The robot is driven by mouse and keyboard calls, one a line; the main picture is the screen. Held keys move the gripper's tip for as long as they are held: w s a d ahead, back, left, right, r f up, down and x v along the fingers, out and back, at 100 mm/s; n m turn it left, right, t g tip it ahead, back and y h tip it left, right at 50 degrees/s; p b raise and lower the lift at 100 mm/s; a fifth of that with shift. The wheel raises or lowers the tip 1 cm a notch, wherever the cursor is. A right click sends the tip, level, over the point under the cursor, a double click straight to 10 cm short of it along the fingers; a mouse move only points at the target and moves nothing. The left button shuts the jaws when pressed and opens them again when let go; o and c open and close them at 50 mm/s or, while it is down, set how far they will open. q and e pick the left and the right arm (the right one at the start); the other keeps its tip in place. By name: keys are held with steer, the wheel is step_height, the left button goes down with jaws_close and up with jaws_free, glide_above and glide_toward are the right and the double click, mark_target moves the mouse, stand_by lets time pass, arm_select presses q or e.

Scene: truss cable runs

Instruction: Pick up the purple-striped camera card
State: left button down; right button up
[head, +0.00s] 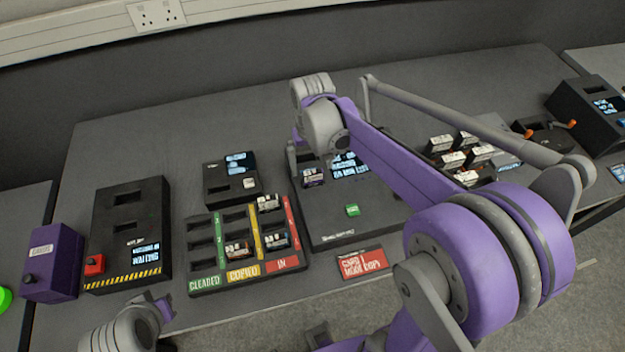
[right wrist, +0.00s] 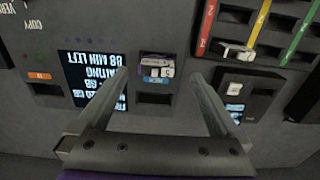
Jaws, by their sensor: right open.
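The purple-striped camera card (right wrist: 157,67) stands in a slot of the dark copy station (right wrist: 190,20), beside its lit screen. In the head view the card (head: 313,178) shows at the station's upper left, with a purple face. My right gripper (right wrist: 159,76) is open, with one finger on each side of the card in the wrist view and no visible grip on it. In the head view my right gripper (head: 303,170) is over that corner, partly hidden by its own wrist. My left gripper (head: 166,318) is low at the left, its jaws unclear.
A sorting tray (head: 207,291) marked CLEARED, COPIED and IN holds a few cards. A small reader (head: 216,192), a striped black box (head: 100,225) and a purple box (head: 60,255) stand left. A rack of several cards (head: 435,158) stands right. A red sign (head: 361,263) lies in front.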

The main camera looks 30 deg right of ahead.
mark_target(313, 170)
steer(key=f, duration=0.4)
steer(key=shift+w+d+f, duration=0.2)
steer(key=shift+d+f, duration=0.05)
steer(key=shift+f, duration=0.15)
steer(key=c, duration=1.4)
